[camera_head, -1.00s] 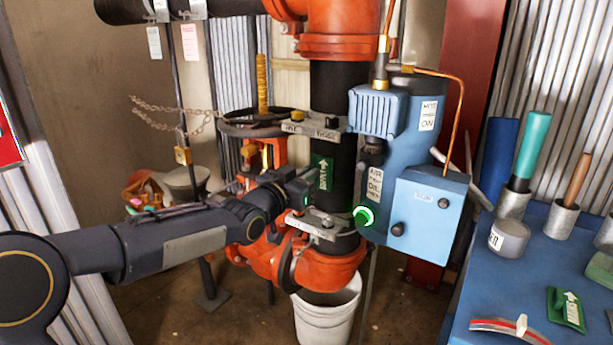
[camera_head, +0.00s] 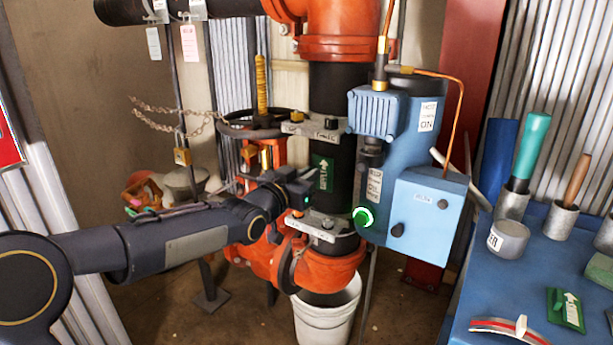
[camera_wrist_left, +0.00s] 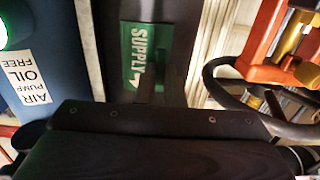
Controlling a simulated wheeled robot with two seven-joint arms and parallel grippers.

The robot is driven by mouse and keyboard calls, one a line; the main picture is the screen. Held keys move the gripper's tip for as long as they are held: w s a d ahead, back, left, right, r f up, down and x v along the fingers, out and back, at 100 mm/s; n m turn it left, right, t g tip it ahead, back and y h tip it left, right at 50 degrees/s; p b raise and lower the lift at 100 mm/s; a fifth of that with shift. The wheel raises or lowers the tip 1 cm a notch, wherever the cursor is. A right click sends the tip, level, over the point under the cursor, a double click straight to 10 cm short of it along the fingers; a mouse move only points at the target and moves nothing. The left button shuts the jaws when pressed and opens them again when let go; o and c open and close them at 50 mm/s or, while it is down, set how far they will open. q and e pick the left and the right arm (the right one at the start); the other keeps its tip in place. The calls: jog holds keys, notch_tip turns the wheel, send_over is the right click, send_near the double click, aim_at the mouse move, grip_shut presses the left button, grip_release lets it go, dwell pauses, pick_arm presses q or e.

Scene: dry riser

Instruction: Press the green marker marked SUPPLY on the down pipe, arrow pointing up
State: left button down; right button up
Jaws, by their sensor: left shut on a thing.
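The green marker (camera_head: 323,170) stands against the black down pipe (camera_head: 345,210), between two grey clamp plates. In the left wrist view, the marker (camera_wrist_left: 147,55) shows the white word SUPPLY and a white arrow. That view is upside down, and the arrow points up along the pipe. My left gripper (camera_head: 308,188) is shut on the marker and reaches it from the left. I cannot tell whether the marker touches the pipe. My right gripper is not in view.
A blue pump (camera_head: 425,190) with a lit green button (camera_head: 362,217) stands close right of the pipe. A handwheel valve (camera_head: 258,122) is left of it. A white bucket (camera_head: 328,312) is below. The blue bench (camera_head: 480,285) holds another green marker (camera_head: 566,309).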

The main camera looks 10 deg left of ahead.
pick_arm(q)
jog(key=shift+w+d, duration=0.1)
jog(key=shift+w, duration=0.1)
dwell(0.5)
dwell(0.3)
jog(key=c, duration=1.5)
grip_release()
jog(key=shift+o, duration=0.2)
jog(key=s+a+f+n+g+y+p, duration=0.1)
jog(key=s+a+f+n+g+y, duration=0.25)
jog(key=s, duration=0.85)
jog(key=s+a+f+n+g+y, duration=0.1)
jog(key=s+a+f+g, duration=0.35)
jog(key=s, duration=0.75)
jog(key=s+d+f+n+g+h, duration=0.1)
jog(key=s+f+g, duration=0.1)
jog(key=s+f, duration=0.45)
jog(key=s+d+f+g+h, duration=0.1)
jog(key=s+f, duration=0.2)
jog(key=s, duration=0.6)
notch_tip(320, 180, up, 26)
jog(key=s+p, duration=0.1)
jog(key=p, duration=2.5)
jog(key=shift+d+r+p, duration=0.15)
jog(key=shift+d+p, duration=0.2)
jog(key=shift+p, duration=0.05)
